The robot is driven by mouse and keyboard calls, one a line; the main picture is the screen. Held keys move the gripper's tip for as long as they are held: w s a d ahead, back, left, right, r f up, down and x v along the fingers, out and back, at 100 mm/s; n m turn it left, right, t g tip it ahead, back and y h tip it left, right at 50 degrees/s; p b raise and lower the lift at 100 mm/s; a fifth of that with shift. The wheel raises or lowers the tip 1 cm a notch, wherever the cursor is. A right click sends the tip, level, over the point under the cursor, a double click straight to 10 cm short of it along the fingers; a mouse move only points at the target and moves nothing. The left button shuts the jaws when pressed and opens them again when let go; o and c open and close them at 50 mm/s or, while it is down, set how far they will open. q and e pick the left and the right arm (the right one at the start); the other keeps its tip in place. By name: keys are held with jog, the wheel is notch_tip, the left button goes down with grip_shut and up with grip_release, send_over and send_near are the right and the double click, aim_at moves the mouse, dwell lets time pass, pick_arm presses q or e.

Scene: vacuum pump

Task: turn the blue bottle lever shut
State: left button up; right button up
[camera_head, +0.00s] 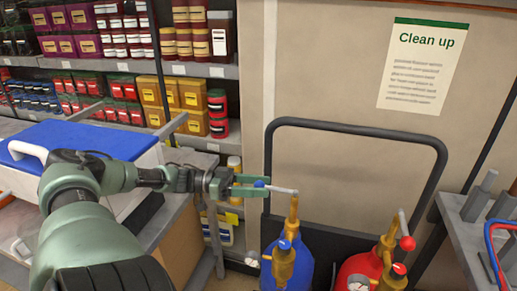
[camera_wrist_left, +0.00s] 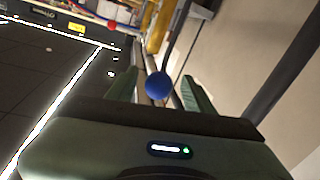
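The blue bottle (camera_head: 287,268) stands at the lower middle of the head view, with a brass valve (camera_head: 284,262) on top. Its grey lever (camera_head: 281,190) sticks out leftward, roughly level, from the brass stem and ends in a blue ball knob (camera_head: 260,184). My left gripper (camera_head: 258,186) reaches in from the left, and its fingers are around the knob. In the left wrist view the blue knob (camera_wrist_left: 157,86) sits between the spread fingers, with a visible gap on each side. My right gripper does not show.
A red bottle (camera_head: 362,268) with a red-knobbed lever (camera_head: 405,232) stands to the right. A black cart handle (camera_head: 358,127) arches behind both bottles. A blue-lidded cooler (camera_head: 65,140) is under my left arm. Shelves of goods fill the back left, and a grey bench (camera_head: 465,235) is at right.

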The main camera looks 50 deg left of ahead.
pick_arm(q)
jog(key=shift+r, duration=0.1)
jog(key=shift+r+p, duration=0.3)
jog(key=shift+p, duration=0.05)
notch_tip(320, 180, up, 19)
jog(key=p, duration=1.3)
jog(key=shift+r+p, duration=0.15)
jog(key=shift+p, duration=0.15)
